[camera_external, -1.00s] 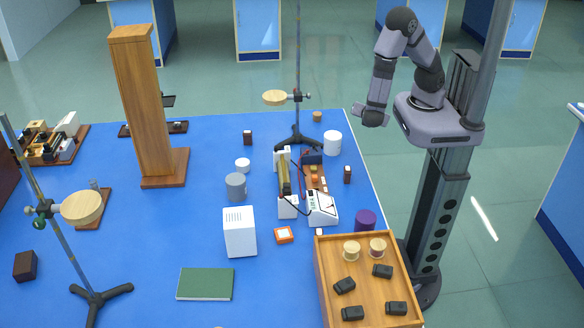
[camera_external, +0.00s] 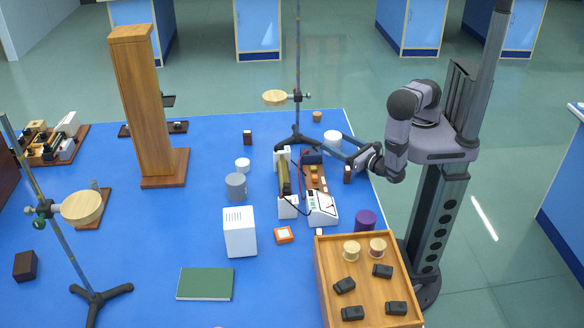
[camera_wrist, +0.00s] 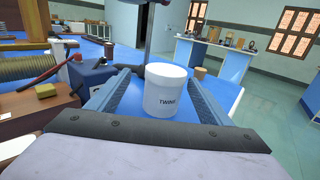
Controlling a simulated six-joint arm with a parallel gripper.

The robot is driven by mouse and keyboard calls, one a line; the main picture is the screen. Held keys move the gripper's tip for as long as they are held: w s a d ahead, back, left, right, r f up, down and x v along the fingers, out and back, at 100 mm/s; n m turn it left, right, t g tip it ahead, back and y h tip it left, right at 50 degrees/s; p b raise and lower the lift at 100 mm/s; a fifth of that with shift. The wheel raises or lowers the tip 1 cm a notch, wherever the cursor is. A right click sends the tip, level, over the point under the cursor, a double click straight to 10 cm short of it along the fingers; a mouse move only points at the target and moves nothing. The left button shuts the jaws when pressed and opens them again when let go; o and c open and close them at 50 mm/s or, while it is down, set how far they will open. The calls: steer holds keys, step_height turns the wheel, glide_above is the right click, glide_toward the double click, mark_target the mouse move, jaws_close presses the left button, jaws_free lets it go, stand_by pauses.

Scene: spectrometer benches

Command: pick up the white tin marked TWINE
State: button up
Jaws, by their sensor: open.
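The white tin marked TWINE (camera_wrist: 166,92) stands upright on the blue table, its label facing the wrist camera. In the external view the tin (camera_external: 333,139) is near the table's right edge, partly hidden by my gripper (camera_external: 336,145). My gripper is open, with its two fingers reaching out over the table toward the tin. In the wrist view the gripper (camera_wrist: 162,88) has one finger on each side of the tin, with a visible gap. I cannot tell whether either finger touches it.
A retort stand (camera_external: 297,137) stands just left of the tin, its rod rising high. A coil apparatus (camera_external: 284,180) and a small dark block (camera_external: 347,174) are close in front. A small wooden cylinder (camera_external: 317,116) sits behind. A wooden tray (camera_external: 332,290) is at the front right.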

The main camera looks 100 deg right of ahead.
mark_target(326, 136)
steer(key=shift+w+d, duration=0.45)
steer(key=shift+d, duration=0.15)
steer(key=d, duration=0.1)
steer(key=w+d, duration=0.1)
steer(key=d, duration=0.1)
steer(key=shift+w+f+b, duration=0.2)
steer(key=shift+b, duration=0.1)
steer(key=shift+x, duration=1)
steer(key=shift+c, duration=0.6)
steer(key=shift+r, duration=0.1)
steer(key=c, duration=1.1)
steer(key=shift+r, duration=0.1)
steer(key=shift+r+p, duration=0.5)
steer(key=shift+r, duration=4.4)
